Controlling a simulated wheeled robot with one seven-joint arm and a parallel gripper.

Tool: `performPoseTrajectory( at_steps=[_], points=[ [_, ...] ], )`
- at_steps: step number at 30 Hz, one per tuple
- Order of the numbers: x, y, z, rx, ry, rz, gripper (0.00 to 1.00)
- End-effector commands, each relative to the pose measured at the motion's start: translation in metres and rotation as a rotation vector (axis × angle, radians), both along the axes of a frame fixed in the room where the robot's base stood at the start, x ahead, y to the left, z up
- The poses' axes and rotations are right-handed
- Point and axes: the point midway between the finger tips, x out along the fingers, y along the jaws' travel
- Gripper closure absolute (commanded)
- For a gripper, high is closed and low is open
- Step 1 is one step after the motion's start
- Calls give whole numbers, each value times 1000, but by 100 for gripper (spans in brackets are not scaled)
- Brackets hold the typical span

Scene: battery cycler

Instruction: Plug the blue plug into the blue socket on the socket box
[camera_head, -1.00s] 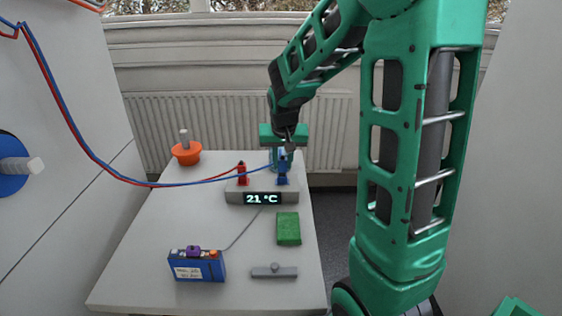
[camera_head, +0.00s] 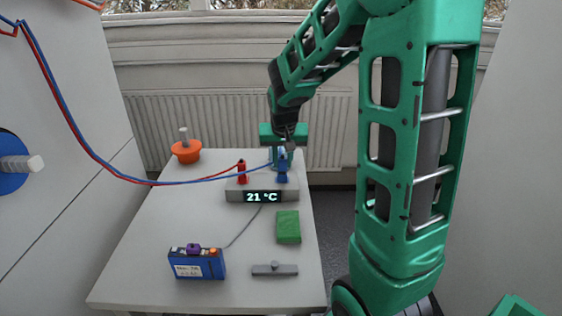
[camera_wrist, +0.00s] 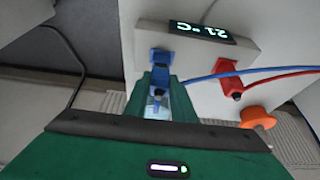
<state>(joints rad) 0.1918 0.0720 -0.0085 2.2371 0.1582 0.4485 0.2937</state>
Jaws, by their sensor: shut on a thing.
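The socket box (camera_head: 234,196) is a grey block with a lit display, near the back right of the table. Its blue socket (camera_head: 282,179) is on the right and also shows in the wrist view (camera_wrist: 158,54). My gripper (camera_wrist: 160,100) is shut on the blue plug (camera_wrist: 161,72), above the box. The plug, also in the head view (camera_head: 282,161), is upright and lined up with the blue socket. They look in contact, but I cannot tell how deep the plug sits. A red plug (camera_head: 242,166) stands in the red socket (camera_wrist: 228,68) to the left.
Blue and red cables (camera_head: 130,180) run from the left wall to the plugs.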

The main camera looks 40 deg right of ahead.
Motion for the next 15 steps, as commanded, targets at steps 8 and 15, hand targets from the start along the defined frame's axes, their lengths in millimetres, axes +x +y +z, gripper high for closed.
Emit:
performPoseTrajectory(
  at_steps=[8,15],
  points=[
    [0,0,-2,0,0,0,100],
    [0,0,-5,0,0,0,100]
  ],
)
